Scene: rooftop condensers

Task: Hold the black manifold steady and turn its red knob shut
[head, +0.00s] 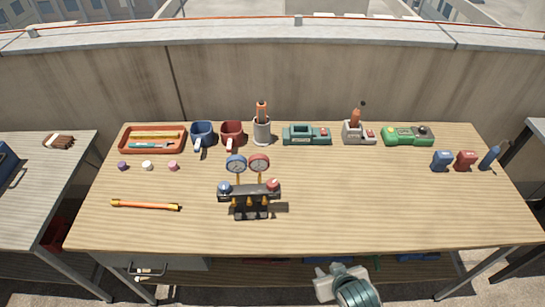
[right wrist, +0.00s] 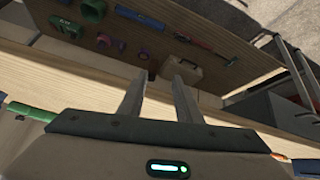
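The black manifold (head: 249,196) stands upright on the wooden bench, a little left of the middle. Its red knob (head: 272,184) is at the right end and a blue knob (head: 224,188) is at the left end. A blue gauge (head: 236,165) and a red gauge (head: 259,164) rise behind it. My right gripper (head: 327,284) is below the bench's front edge in the head view, apart from the manifold. In the right wrist view its two fingers (right wrist: 161,82) are spread with nothing between them. My left gripper is not in view.
An orange-yellow rod (head: 146,205) lies left of the manifold. Along the back are a red tray (head: 124,141), mugs (head: 202,131), a tool cup (head: 262,133) and a green device (head: 407,136). Small caps (head: 147,165) lie at left.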

